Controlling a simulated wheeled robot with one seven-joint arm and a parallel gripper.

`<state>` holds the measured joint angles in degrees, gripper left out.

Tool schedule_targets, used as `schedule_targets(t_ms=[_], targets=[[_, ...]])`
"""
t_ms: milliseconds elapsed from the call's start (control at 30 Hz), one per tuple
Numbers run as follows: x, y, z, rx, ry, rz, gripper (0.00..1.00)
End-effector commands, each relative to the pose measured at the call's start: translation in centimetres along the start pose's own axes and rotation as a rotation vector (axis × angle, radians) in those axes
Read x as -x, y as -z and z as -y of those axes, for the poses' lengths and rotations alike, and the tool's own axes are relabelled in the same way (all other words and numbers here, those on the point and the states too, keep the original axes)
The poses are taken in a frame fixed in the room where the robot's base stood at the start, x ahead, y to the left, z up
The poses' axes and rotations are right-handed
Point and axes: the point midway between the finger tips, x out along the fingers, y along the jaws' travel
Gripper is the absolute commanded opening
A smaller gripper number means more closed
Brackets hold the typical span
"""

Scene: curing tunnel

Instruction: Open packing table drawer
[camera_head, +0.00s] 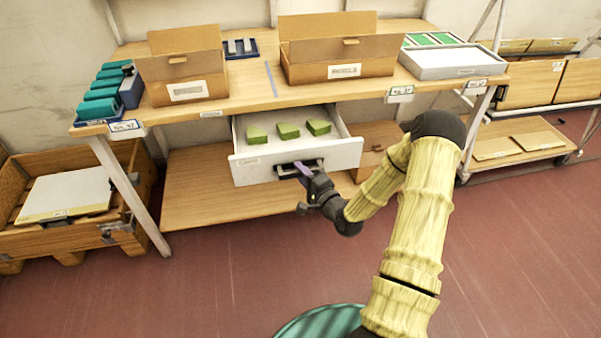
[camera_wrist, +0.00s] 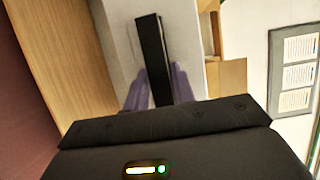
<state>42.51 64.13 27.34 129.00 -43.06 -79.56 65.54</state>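The white drawer (camera_head: 240,172) under the packing table (camera_head: 225,104) is pulled out, and several green blocks (camera_head: 288,131) lie inside it. Its dark handle (camera_head: 285,171) is on the front panel. My gripper (camera_head: 303,170) is at the handle, coming from the front right. In the wrist view the black handle bar (camera_wrist: 151,50) runs between the two purple fingers of my gripper (camera_wrist: 158,88), which close on it from both sides. The fingertips are partly hidden by the handle in the wrist view.
Two open cardboard boxes (camera_head: 190,89) (camera_head: 343,70), teal items (camera_head: 104,92) and a white tray (camera_head: 452,62) stand on the tabletop. A wooden crate (camera_head: 62,234) is at the left, a rack with boxes (camera_head: 528,88) at the right. The red floor in front is clear.

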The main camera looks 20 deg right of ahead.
Motion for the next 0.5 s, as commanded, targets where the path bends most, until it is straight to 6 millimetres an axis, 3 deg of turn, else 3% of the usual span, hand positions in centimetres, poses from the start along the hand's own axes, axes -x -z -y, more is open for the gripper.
schedule_targets(t_ms=[67,500], targets=[[-0.01,0.01,-0.02,0.000,0.000,0.000,0.41],[0.77,0.04,0.02,0.000,0.000,0.000,0.42]])
